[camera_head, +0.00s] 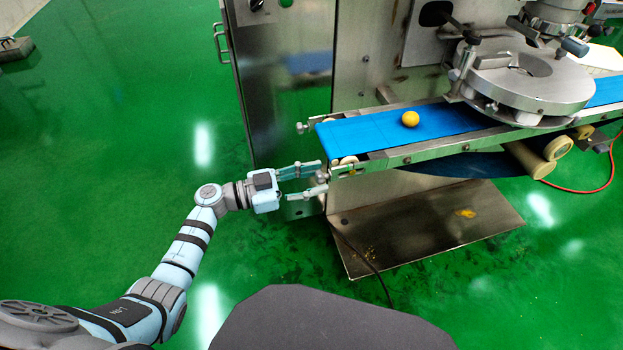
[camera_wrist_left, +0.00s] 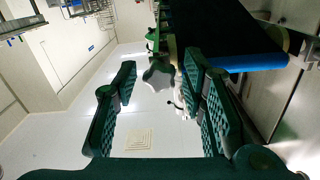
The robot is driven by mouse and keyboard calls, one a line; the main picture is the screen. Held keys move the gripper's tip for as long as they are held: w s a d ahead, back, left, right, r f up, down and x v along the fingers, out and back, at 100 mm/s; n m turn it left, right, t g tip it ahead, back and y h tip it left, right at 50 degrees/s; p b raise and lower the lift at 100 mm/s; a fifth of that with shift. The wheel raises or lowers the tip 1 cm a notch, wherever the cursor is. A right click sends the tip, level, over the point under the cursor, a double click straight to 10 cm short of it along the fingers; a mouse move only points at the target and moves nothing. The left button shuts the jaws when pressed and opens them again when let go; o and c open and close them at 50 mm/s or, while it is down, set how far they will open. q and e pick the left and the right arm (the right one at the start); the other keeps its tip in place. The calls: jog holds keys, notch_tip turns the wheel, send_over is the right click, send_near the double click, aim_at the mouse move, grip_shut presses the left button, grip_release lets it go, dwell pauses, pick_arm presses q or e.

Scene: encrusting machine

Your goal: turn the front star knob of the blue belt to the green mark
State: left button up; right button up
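The blue belt (camera_head: 350,133) runs along the conveyor at the machine's front. The front star knob (camera_head: 321,178) is a small grey shape at the belt's near left corner. In the left wrist view the grey lobed knob (camera_wrist_left: 158,75) shows between the fingertips, with a visible gap to the left finger. My left gripper (camera_head: 323,178) reaches in from the left, its two fingers apart on either side of the knob. The left wrist view also shows the open left gripper (camera_wrist_left: 160,68). I cannot tell whether a finger touches the knob. I cannot make out the green mark for certain. My right gripper is out of view.
A yellow ball (camera_head: 410,118) lies on the belt. A second knob (camera_head: 301,128) sticks out at the belt's far left corner. A steel plate (camera_head: 420,235) lies below the conveyor, and a steel cabinet (camera_head: 285,75) stands behind. Green floor is clear at left.

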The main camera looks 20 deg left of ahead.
pick_arm(q)
jog(key=c, duration=0.6)
grip_shut()
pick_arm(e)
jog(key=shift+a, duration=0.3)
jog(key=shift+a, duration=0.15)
pick_arm(q)
jog(key=shift+m, duration=0.3)
